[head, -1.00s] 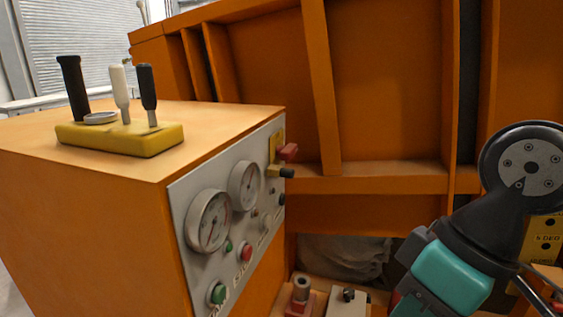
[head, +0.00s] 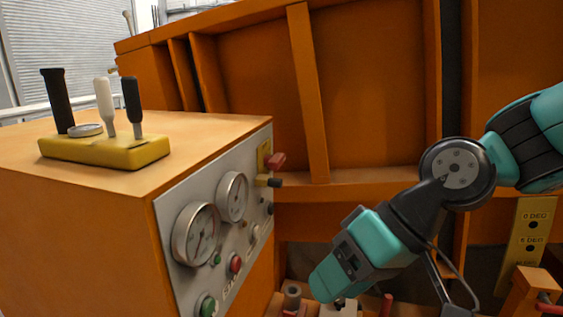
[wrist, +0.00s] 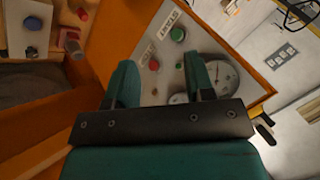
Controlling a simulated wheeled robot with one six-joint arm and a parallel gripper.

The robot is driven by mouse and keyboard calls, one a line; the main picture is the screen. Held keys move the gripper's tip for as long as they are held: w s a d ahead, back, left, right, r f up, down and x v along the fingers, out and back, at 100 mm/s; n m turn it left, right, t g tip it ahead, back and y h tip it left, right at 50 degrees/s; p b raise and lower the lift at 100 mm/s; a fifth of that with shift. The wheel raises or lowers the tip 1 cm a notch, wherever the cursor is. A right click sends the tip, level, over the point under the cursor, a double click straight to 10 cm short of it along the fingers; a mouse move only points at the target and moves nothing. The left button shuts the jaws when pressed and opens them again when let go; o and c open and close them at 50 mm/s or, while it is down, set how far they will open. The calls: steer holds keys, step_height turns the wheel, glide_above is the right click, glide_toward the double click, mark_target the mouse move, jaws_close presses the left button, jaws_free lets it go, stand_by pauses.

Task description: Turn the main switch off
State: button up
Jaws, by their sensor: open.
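The orange control box has a grey front panel (head: 220,235). At its upper far corner, a red handle (head: 276,160) on a yellow plate looks like the main switch. A black-tipped lever (head: 270,182) sits just below it. My gripper (head: 330,280) is to the right of the panel and lower than the red handle, apart from both. In the wrist view my gripper (wrist: 160,82) is open and empty, its two fingers in front of the panel (wrist: 200,30). The red handle cannot be made out in the wrist view.
The panel carries gauges (head: 194,234), a red button (head: 235,264) and a green button (head: 207,305). Levers on a yellow block (head: 105,150) stand on the box top. An orange ribbed wall (head: 370,80) is behind. Small fittings (head: 292,296) lie below my gripper.

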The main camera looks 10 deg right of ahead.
steer(key=w+r+m+t+y, duration=0.1)
steer(key=w+m+t+y, duration=0.25)
steer(key=w, duration=0.55)
steer(key=m+t+y+p, duration=0.2)
steer(key=m+t, duration=0.7)
steer(key=m, duration=0.2)
glide_toward(281, 163)
steer(key=shift+g+h, duration=0.25)
steer(key=p+x, duration=0.2)
steer(key=x, duration=0.1)
steer(key=p+x, duration=0.6)
steer(key=shift+w+r, duration=0.2)
steer(key=shift+r, duration=0.2)
steer(key=shift+w+a+f+p, duration=0.1)
steer(key=shift+w+a+p, duration=0.2)
steer(key=shift+w+a, duration=0.05)
steer(key=c, duration=0.8)
steer(key=shift+f, duration=0.1)
